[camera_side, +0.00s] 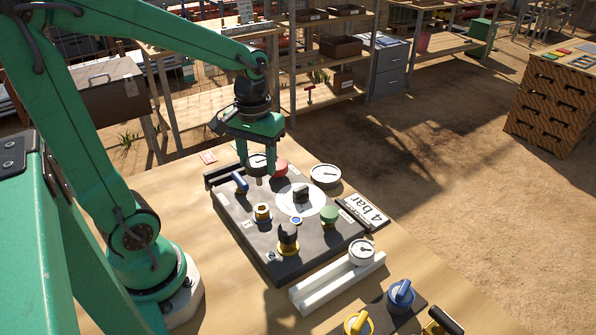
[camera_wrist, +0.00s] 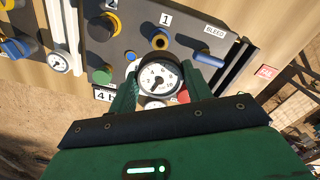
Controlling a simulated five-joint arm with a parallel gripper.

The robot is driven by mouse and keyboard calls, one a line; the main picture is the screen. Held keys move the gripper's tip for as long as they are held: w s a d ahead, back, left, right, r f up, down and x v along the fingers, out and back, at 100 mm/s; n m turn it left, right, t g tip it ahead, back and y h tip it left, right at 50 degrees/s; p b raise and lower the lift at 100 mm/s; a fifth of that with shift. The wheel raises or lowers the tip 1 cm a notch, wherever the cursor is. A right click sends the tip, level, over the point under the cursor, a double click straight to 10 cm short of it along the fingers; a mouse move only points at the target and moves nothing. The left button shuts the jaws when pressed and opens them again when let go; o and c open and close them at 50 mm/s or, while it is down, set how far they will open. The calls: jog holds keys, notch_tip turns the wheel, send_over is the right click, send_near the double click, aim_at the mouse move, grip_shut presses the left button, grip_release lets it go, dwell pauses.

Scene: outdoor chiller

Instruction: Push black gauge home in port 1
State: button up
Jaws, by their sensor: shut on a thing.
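My gripper (camera_side: 257,166) is shut on a round gauge with a black rim and white face (camera_wrist: 158,79). In the side view this black gauge (camera_side: 257,161) is held above the back-left part of the dark panel (camera_side: 285,268), apart from port 1. The gauge's lower end is partly hidden by the fingers.
Around port 1 stand a blue lever (camera_side: 240,182), a black knob on a yellow base (camera_side: 288,238) and a green knob (camera_side: 329,213). A red knob (camera_side: 280,167) is close to my gripper. Another gauge (camera_side: 325,175) lies behind; one (camera_side: 361,251) sits in a white rack.

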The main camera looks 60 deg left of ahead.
aim_at(259, 185)
jog(key=shift+f, duration=0.1)
jog(key=shift+f, duration=2.8)
jog(key=shift+f, duration=0.25)
jog(key=shift+f, duration=1)
jog(key=shift+f, duration=0.8)
jog(key=o, duration=1.9)
jog(key=shift+o, duration=0.2)
jog(key=shift+r, duration=0.15)
jog(key=shift+r, duration=3.35)
